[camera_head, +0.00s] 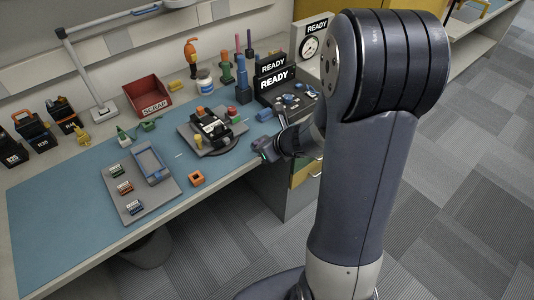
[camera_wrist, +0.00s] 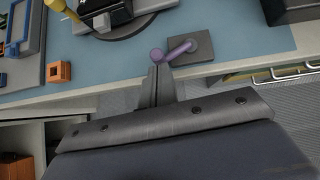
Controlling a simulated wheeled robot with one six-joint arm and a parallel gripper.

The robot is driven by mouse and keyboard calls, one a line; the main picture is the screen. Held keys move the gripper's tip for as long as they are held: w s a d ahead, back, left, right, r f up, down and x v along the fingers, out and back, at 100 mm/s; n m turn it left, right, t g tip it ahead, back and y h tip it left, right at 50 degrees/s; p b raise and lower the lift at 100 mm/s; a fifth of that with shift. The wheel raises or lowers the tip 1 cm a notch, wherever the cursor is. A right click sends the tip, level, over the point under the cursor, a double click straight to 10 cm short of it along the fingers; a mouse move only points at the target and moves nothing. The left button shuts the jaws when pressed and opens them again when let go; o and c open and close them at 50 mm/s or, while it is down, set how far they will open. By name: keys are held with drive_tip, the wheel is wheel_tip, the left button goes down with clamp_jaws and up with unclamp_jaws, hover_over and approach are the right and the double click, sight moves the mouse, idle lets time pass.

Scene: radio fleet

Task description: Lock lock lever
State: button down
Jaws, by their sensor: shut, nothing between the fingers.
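A small purple lever (camera_wrist: 176,51) is on a grey square plate (camera_wrist: 203,47) at the near edge of the blue mat in the wrist view. It lies at a slant, with a rounded end at its lower left. My gripper (camera_wrist: 158,66) is shut and empty, with its fingertips right at that rounded end; I cannot tell whether they touch it. In the head view my gripper (camera_head: 265,153) is at the bench's front edge, right of the turntable fixture (camera_head: 212,147). A black device (camera_head: 211,129) sits on that fixture. My gripper hides much of the lever there.
An orange block (camera_head: 197,179) and a grey board (camera_head: 123,180) with a blue frame (camera_head: 150,162) lie to the left. A red scrap bin (camera_head: 147,96) and black READY boxes (camera_head: 275,79) stand behind. Drawer handles (camera_wrist: 285,73) show below the bench edge.

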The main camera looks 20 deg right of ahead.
drive_tip(key=shift+w+a+m+t+h+b, duration=0.3)
drive_tip(key=shift+a+m+h+b, duration=0.2)
drive_tip(key=shift+a+m, duration=0.2)
drive_tip(key=shift+d, duration=0.15)
drive_tip(key=shift+w+d, duration=0.25)
drive_tip(key=shift+d, duration=0.35)
